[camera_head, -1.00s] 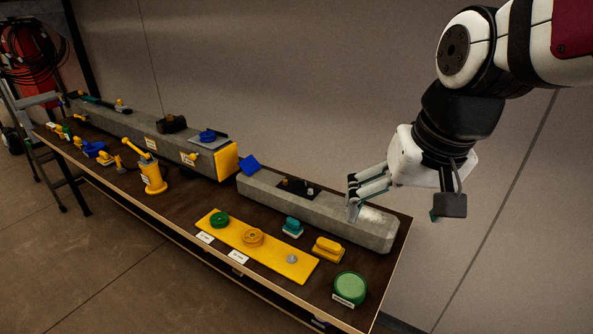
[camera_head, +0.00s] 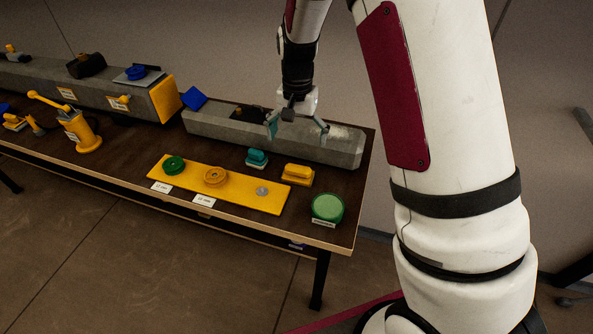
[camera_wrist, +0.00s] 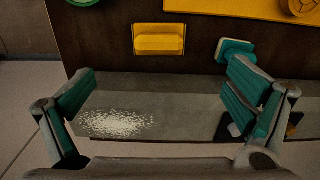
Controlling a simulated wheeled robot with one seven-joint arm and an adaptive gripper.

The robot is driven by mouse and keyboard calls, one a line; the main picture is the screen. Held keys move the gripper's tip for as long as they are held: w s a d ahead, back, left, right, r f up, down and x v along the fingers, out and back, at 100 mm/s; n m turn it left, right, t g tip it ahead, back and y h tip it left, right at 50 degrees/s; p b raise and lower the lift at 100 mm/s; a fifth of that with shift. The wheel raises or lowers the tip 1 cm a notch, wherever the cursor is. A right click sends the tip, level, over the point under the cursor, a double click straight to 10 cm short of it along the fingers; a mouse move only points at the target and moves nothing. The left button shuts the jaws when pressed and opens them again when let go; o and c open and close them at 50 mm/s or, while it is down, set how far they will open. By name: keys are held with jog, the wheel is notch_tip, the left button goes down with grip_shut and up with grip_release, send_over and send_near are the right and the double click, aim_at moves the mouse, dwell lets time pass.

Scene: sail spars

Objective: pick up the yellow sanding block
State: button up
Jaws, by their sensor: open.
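The yellow sanding block (camera_head: 298,174) sits on the dark table, in front of the short grey spar. In the wrist view the yellow sanding block (camera_wrist: 159,39) is at the top middle, beyond the fingertips. My gripper (camera_head: 297,129) is open and empty above the short grey spar (camera_head: 222,125), behind the block. In the wrist view the fingers of my gripper (camera_wrist: 158,95) are spread wide, with the spar and its pale speckled patch (camera_wrist: 115,123) below them.
A teal block (camera_head: 257,158) stands left of the yellow one. A green round tin (camera_head: 327,208) is to its right front. A yellow board (camera_head: 236,194) with round pieces lies in front. A blue block (camera_head: 194,98) is by the spar's left end.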

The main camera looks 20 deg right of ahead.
aim_at(298, 167)
notch_tip(298, 167, down, 13)
jog(key=shift+d+r, duration=0.1)
dwell(0.5)
jog(key=shift+c, duration=0.4)
jog(key=c, duration=1.3)
